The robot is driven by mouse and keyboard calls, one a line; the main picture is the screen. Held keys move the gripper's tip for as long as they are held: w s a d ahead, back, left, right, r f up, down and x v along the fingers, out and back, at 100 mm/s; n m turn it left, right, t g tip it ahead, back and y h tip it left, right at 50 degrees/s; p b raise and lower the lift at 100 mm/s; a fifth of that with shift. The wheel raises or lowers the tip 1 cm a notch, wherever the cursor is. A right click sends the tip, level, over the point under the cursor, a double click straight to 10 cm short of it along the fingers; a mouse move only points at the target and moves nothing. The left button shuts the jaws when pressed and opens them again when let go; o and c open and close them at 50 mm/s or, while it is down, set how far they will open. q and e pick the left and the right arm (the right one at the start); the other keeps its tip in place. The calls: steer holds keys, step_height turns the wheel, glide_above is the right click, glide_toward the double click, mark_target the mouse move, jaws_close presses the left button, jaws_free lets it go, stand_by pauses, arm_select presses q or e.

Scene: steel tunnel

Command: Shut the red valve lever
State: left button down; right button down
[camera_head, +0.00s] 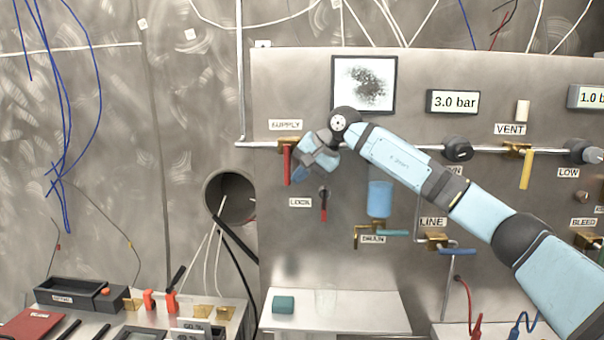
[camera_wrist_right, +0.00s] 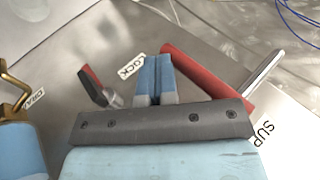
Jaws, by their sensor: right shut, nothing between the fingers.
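The red valve lever (camera_head: 287,164) hangs straight down from a brass valve on the horizontal pipe, under the SUPPLY label. It stands across the pipe's line. In the right wrist view the red lever (camera_wrist_right: 204,74) runs slantwise just right of my fingers. My right gripper (camera_head: 299,174) is beside the lever, on its right in the head view. Its blue fingers (camera_wrist_right: 157,72) are together with nothing between them. The fingertips are close to the lever's free end; I cannot tell whether they touch it. My left gripper is not in view.
A small red-and-black LOCK handle (camera_head: 324,204) sits below right of the lever. A blue cylinder (camera_head: 380,198) and DRAIN valve are further right. A yellow VENT lever (camera_head: 525,168) hangs at right. A shelf (camera_head: 345,312) with a teal block (camera_head: 283,304) lies below.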

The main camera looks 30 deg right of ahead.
stand_by(0.4)
steer(key=v, duration=1.4)
steer(key=shift+b, duration=0.3)
steer(key=shift+a+f, duration=0.1)
steer(key=shift+f, duration=0.1)
